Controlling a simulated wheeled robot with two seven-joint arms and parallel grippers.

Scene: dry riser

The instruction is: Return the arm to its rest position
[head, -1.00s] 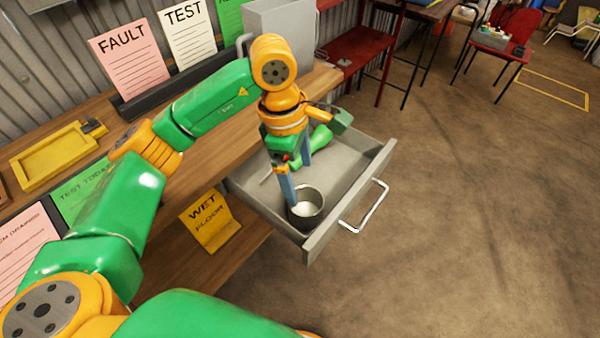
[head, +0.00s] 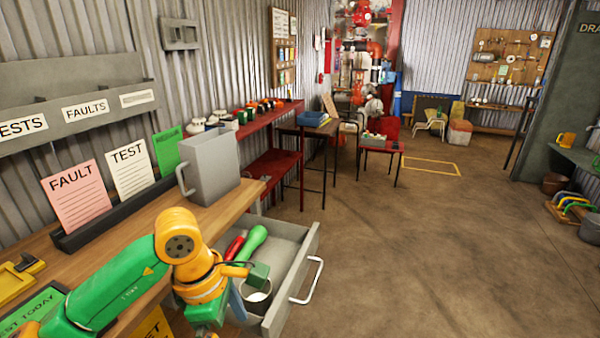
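My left arm reaches in from the lower left of the head view, over the wooden bench. Its gripper (head: 226,312) points down at the bottom of the view, by the open drawer. One blue-grey finger shows just left of a dark grey cup (head: 257,304); whether they touch I cannot tell. The other finger is hidden, so the gap between them does not show. The cup stands upright in the drawer with something white inside. My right gripper is not in view.
The grey drawer (head: 301,265) stands pulled out, with a green tool (head: 252,240) and a red one (head: 234,247) inside. A grey jug-like container (head: 212,168) stands on the bench (head: 224,205), near the FAULT card (head: 75,196) and TEST card (head: 129,167). The floor to the right is open.

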